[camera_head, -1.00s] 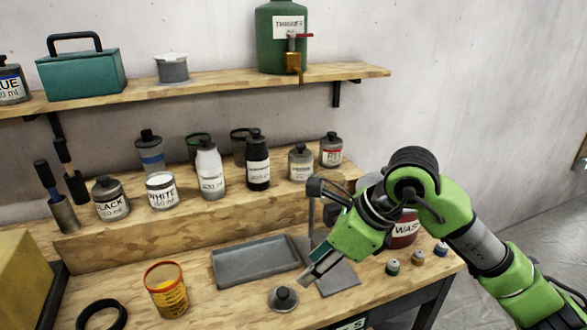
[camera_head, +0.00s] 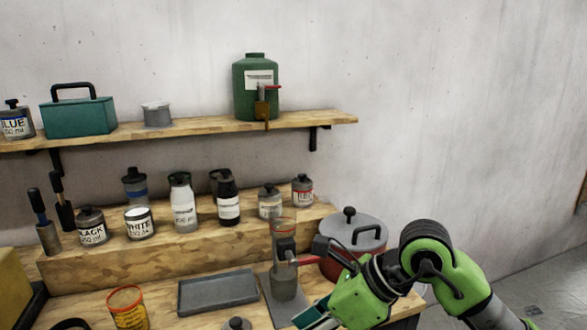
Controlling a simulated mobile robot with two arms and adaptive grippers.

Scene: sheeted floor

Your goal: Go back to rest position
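My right arm, green and black, comes in from the lower right. Its gripper (camera_head: 316,320) is low over the front right of the workbench, partly cut off by the bottom edge. I see nothing held in it, but whether its fingers are open or shut is unclear.
A grey stand with a red lever (camera_head: 285,283) and a red pot with a grey lid (camera_head: 352,262) stand close to my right gripper. A grey tray (camera_head: 218,292), an orange-rimmed cup (camera_head: 128,308) and a lidded knob (camera_head: 237,324) are on the bench. Labelled bottles fill the riser behind.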

